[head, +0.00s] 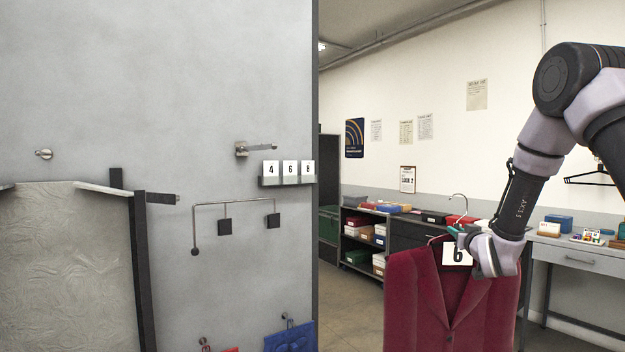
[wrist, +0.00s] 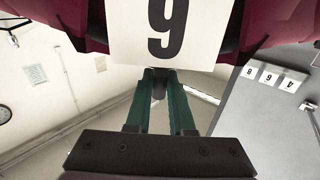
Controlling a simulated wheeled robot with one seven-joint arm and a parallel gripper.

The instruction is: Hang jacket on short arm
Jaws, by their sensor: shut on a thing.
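A maroon jacket (head: 440,310) hangs upright from a hanger whose silvery hook (head: 458,203) points up, at the lower right of the head view. A white card with a 6 (head: 458,254) sits at its collar. The card (wrist: 165,30) also shows upside down in the wrist view, with maroon cloth on both sides. My gripper (head: 454,231) is shut at the hanger's neck; its green fingers (wrist: 160,82) meet just below the card in the wrist view. A short metal arm (head: 258,148) sticks out from the grey wall, left of and above the jacket, well apart from it.
Number cards 4, 6 and 8 (head: 290,168) stand on a ledge under the metal arm. A dark-ended bar (head: 162,198), a knob (head: 44,154) and a thin rod frame (head: 235,203) are farther left. Shelves (head: 365,240) and a desk (head: 580,257) stand behind the jacket.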

